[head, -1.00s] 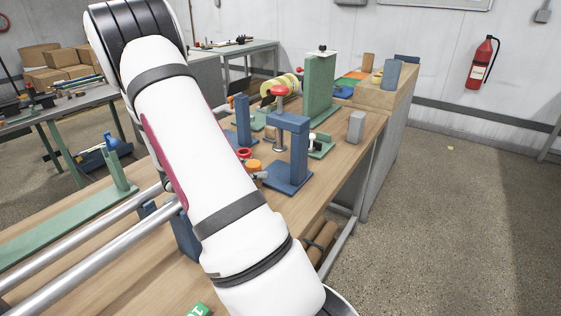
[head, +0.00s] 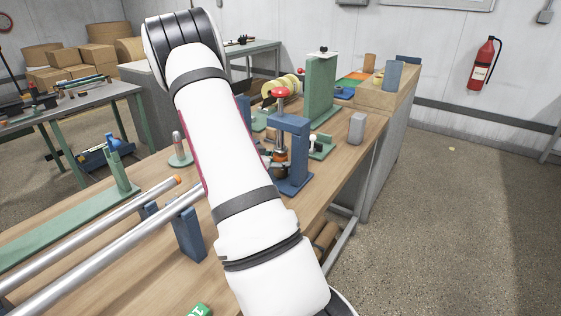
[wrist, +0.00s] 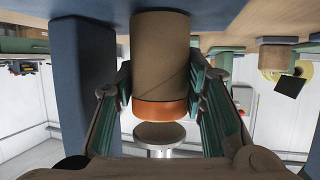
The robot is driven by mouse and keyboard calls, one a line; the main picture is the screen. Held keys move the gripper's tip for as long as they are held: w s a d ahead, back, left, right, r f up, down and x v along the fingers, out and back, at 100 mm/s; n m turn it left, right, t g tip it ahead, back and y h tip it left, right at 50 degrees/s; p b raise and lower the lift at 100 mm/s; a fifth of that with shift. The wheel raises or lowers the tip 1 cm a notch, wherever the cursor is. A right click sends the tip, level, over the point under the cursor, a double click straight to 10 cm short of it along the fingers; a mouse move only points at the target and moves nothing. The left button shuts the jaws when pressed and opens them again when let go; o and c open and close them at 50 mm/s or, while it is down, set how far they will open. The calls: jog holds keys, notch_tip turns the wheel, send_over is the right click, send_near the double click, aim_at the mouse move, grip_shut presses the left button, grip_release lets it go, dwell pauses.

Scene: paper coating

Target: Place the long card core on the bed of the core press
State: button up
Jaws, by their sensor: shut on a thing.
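The card core (wrist: 160,55) is a brown tube with an orange band at one end. My gripper (wrist: 160,88) is shut on it, one finger on each side. The blue core press (head: 290,150) has a red knob on top. In the head view the core (head: 282,156) shows upright inside the press frame, partly hidden by my gripper and arm. In the wrist view, which is upside down, the core's plain end is at the blue bed (wrist: 220,18); I cannot tell whether it touches. The press's round grey plate (wrist: 160,134) is just above the banded end.
A blue press upright (wrist: 80,80) stands close beside my gripper. Two long metal rollers (head: 110,235) lie at the left of the wooden bench. A green stand (head: 320,88) is behind the press, and a grey block (head: 357,128) is to its right.

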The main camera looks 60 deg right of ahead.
jog(key=shift+f, duration=0.2)
jog(key=o, duration=1.2)
jog(key=shift+o, duration=0.2)
jog(key=shift+r, duration=0.1)
